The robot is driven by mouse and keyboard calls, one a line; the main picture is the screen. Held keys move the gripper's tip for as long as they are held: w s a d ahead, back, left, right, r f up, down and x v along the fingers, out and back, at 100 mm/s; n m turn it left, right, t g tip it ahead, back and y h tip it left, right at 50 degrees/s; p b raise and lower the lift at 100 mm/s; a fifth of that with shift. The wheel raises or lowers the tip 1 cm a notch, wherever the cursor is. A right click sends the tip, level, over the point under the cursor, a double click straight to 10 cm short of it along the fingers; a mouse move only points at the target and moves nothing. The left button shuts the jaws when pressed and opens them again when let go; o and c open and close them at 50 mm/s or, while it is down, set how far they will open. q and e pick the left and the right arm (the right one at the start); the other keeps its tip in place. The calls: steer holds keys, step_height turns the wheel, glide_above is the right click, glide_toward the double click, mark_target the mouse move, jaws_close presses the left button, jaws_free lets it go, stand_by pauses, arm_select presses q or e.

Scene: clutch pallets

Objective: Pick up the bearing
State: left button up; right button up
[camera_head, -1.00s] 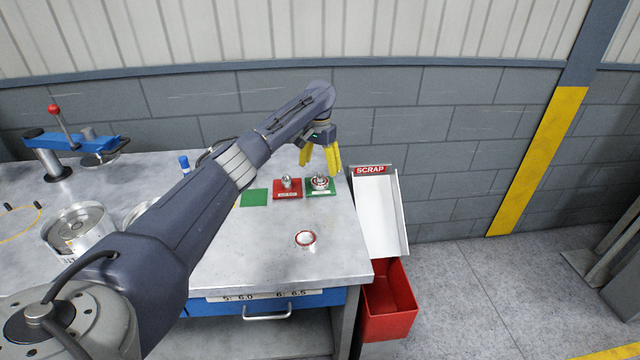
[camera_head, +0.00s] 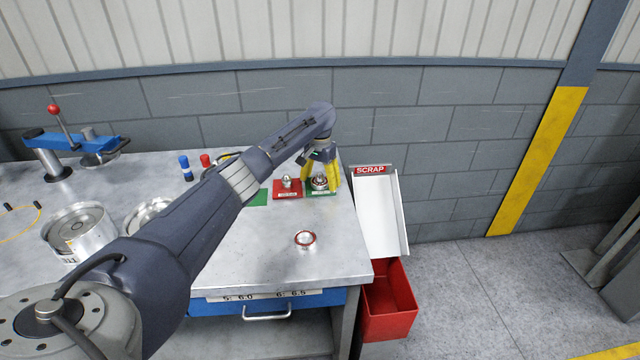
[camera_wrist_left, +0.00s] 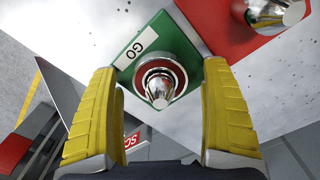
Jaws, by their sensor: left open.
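My left gripper (camera_head: 321,180) is open, its yellow fingers pointing down on either side of the green GO block. In the left wrist view the open fingers (camera_wrist_left: 160,75) flank a ring-shaped bearing (camera_wrist_left: 143,69) with a dark red face. A silver pointed plug (camera_wrist_left: 160,90) stands up through its middle on the green GO block (camera_wrist_left: 150,32). The fingers look apart from the bearing. In the head view this bearing (camera_head: 320,182) is partly covered by the fingers. Another round bearing with a red ring (camera_head: 305,239) lies on the bare bench in front. My right gripper does not show.
A red block (camera_head: 287,194) with a silver plug stands just left of the green one. A white SCRAP chute (camera_head: 382,215) and red bin (camera_head: 390,305) sit beyond the bench's right edge. A blue press (camera_head: 75,142) stands at the far left.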

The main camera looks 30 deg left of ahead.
arm_select(q)
steer(key=c, duration=1.7)
steer(key=shift+r, duration=0.1)
